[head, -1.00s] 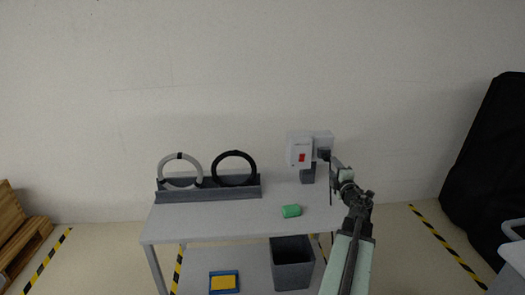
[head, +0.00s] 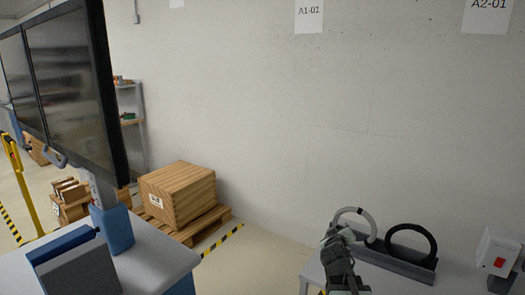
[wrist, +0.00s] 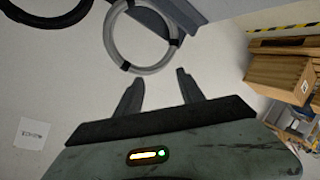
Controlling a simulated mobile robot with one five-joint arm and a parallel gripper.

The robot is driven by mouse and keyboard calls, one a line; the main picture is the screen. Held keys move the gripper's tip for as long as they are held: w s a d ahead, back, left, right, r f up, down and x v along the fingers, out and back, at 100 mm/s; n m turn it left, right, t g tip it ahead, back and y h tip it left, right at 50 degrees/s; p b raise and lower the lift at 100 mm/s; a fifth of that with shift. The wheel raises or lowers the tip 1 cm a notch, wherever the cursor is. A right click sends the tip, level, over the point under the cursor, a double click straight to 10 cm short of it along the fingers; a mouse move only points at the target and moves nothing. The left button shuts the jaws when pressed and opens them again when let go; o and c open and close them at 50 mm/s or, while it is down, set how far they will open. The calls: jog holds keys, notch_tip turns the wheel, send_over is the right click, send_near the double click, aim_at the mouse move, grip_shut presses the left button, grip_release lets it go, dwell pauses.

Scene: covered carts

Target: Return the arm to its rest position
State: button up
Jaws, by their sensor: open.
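My gripper (wrist: 158,88) is open, with nothing between its two dark fingers in the wrist view. In the head view my arm rises from the bottom edge, and its end (head: 338,238) overlaps the left side of the light grey ring. In the wrist view that ring (wrist: 128,57) appears beyond the fingertips, apart from them as far as I can tell.
The grey ring and a black ring (head: 432,243) stand in a dark rack (head: 408,264) on a table. A switch box (head: 492,247) is at far right. Screens (head: 68,85), a grey desk (head: 165,262) and a wooden crate (head: 178,197) on a pallet stand left. Floor shows between.

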jog(key=s+a+f+m+g+y, duration=0.2)
jog(key=s+a+f+g, duration=0.4)
jog(key=s, duration=0.5)
jog(key=s+a+f+m+g+y, duration=0.1)
jog(key=s+a+f+g+y, duration=0.2)
jog(key=s+a+f+g, duration=0.3)
jog(key=s+a+f, duration=0.2)
jog(key=s, duration=0.3)
jog(key=shift+f+m+g, duration=0.4)
jog(key=shift+w, duration=0.1)
jog(key=shift+c, duration=1.1)
jog(key=shift+d, duration=0.15)
